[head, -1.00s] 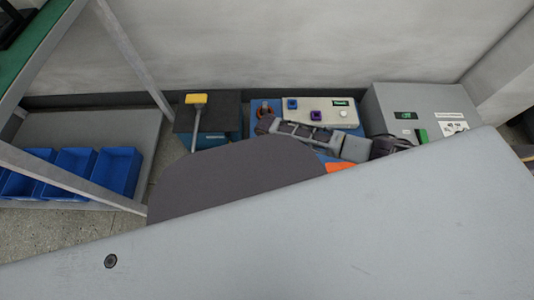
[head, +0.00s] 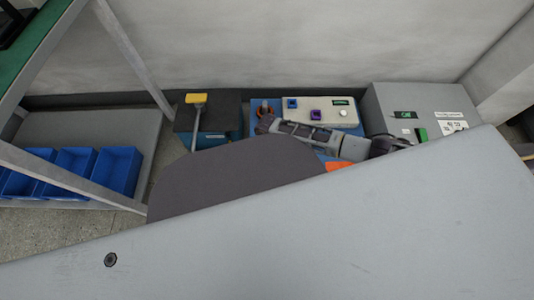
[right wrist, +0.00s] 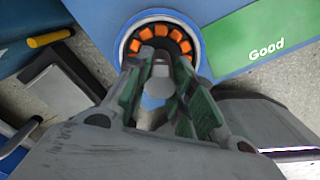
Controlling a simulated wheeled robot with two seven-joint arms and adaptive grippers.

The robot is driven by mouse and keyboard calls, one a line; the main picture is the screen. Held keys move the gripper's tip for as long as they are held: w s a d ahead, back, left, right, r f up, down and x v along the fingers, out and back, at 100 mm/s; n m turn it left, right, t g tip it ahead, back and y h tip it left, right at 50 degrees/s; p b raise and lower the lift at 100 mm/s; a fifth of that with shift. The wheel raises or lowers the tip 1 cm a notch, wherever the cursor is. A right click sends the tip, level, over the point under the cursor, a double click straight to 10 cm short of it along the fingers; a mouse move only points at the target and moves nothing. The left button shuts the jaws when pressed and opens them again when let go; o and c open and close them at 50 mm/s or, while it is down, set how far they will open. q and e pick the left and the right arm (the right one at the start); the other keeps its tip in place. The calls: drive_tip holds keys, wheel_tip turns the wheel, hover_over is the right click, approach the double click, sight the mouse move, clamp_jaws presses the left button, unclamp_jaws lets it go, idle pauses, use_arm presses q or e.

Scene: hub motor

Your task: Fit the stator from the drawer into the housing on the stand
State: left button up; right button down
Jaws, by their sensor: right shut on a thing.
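In the right wrist view the stator (right wrist: 160,36) shows as a ring of orange coils. A pale round rim, the housing (right wrist: 122,50), surrounds it on a blue surface. I cannot tell how deep the stator sits in it. My right gripper (right wrist: 160,68) is shut on the stator's middle, where a grey cylinder shows between the green-padded fingers. My left gripper is not in view.
A panel with buttons (head: 300,104) stands behind the right gripper, and a grey box (head: 440,103) to its right. A dark block with a yellow-topped tool (head: 196,99) is to the left. Blue bins (head: 118,168) sit on a low shelf. A green "Good" area (right wrist: 255,38) adjoins the blue surface.

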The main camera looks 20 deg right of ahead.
idle(0.4)
idle(0.5)
idle(0.3)
idle(0.3)
drive_tip(key=c, duration=1.2)
unclamp_jaws()
drive_tip(key=shift+f, duration=0.1)
drive_tip(key=shift+o, duration=0.2)
wheel_tip(320, 180, up, 12)
